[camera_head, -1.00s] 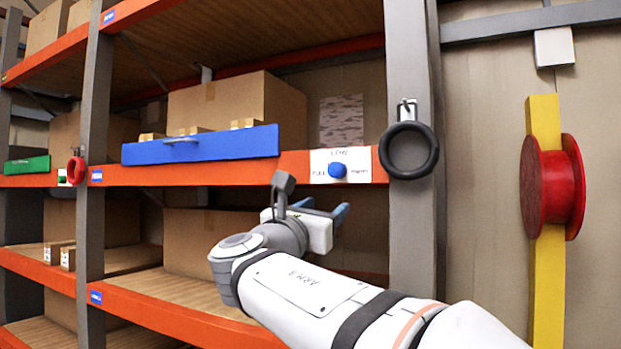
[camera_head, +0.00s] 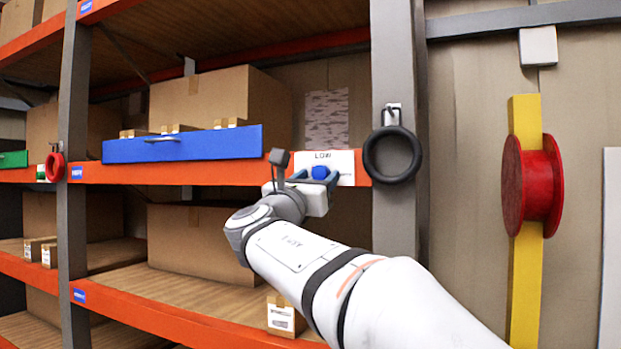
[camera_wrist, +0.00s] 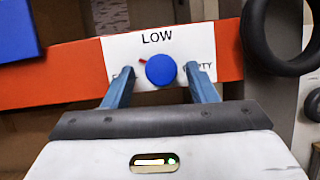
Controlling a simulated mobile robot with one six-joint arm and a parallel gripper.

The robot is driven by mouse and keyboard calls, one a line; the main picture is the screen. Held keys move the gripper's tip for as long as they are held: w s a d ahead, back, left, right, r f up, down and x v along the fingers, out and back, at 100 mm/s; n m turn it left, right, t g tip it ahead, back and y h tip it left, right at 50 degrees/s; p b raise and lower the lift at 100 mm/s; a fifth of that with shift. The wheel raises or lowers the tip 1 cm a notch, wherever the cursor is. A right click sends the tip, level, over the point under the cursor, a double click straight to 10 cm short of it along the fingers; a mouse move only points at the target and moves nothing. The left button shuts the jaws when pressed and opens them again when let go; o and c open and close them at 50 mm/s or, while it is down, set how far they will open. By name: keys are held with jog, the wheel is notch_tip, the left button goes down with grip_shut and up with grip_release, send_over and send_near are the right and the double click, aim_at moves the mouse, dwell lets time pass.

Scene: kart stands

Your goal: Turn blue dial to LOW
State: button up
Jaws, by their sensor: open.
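The blue dial (camera_head: 320,172) is on a white label plate (camera_head: 343,158) fixed to the orange shelf beam. In the wrist view the blue dial (camera_wrist: 160,70) sits below the word LOW, and a small red mark shows at its upper left. The other words on the white plate (camera_wrist: 118,45) are partly hidden by my fingers. My gripper (camera_wrist: 157,78) is open, with one blue finger on each side of the dial. I cannot tell whether the fingers touch it. In the head view my gripper (camera_head: 315,182) is at the plate's lower edge.
A blue drawer front (camera_head: 183,146) is left of the plate. A black ring (camera_head: 392,154) hangs on the grey post to the right. A red reel (camera_head: 532,185) on a yellow post stands further right. Cardboard boxes (camera_head: 200,240) fill the shelves.

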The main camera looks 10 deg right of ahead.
jog(key=shift+c, duration=0.4)
jog(key=c, duration=0.9)
jog(key=shift+s, duration=0.1)
